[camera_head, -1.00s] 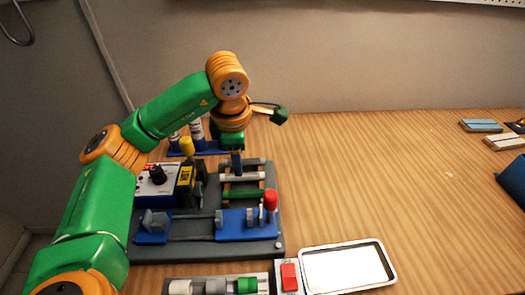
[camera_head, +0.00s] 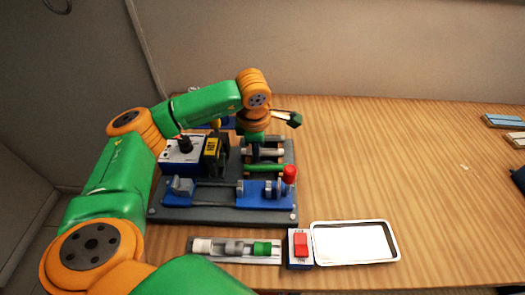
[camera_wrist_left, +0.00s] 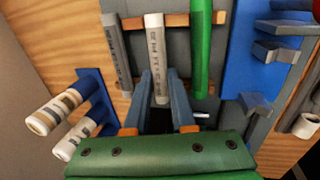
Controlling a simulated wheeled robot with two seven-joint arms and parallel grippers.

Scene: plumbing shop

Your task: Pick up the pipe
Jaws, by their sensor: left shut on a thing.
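Three pipes lie side by side on the wooden bars of a rack: a dark grey one (camera_wrist_left: 116,60), a white-grey one with printed marks (camera_wrist_left: 154,45) and a green one (camera_wrist_left: 203,45). The white-grey pipe also shows in the head view (camera_head: 274,152), as does the green pipe (camera_head: 264,168). My left gripper (camera_wrist_left: 160,92) is shut on the white-grey pipe, one blue finger on each side of it. The pipe is at the rack; I cannot tell whether it is clear of the bars. In the head view my wrist hides the fingertips. My right gripper is not in view.
The rack stands on a dark base plate (camera_head: 222,214) with a blue-white box (camera_head: 183,150) and a red-knobbed blue fixture (camera_head: 265,195). In front are a holder with short fittings (camera_head: 235,256), a red switch (camera_head: 301,245) and a white tray (camera_head: 355,243). The table's right is mostly clear.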

